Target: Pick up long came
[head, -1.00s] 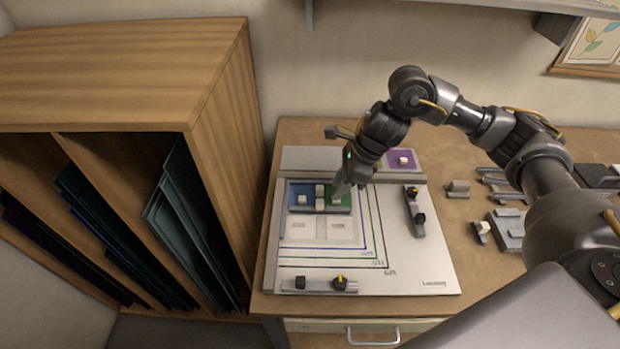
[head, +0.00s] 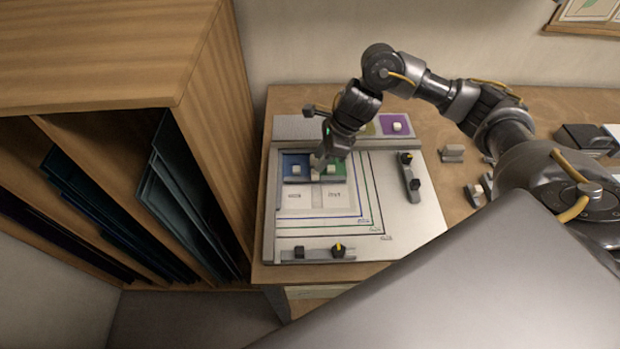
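My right gripper (head: 318,162) points down at the seam between the blue glass piece (head: 291,160) and the green glass piece (head: 338,168) on the white board (head: 405,222). Its fingers are small and partly hidden, so I cannot tell whether they are open, shut or holding anything. A thin grey strip (head: 300,182) runs along the near edge of the two pieces; I cannot tell whether it is the long came. My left gripper is not in view.
A clamp bar with dark knobs (head: 411,178) stands on the board's right, another bar (head: 318,253) along its front. A purple piece (head: 397,125) lies behind. A wooden rack (head: 215,110) borders the bench (head: 458,112) on the left. Small metal parts (head: 452,153) lie right.

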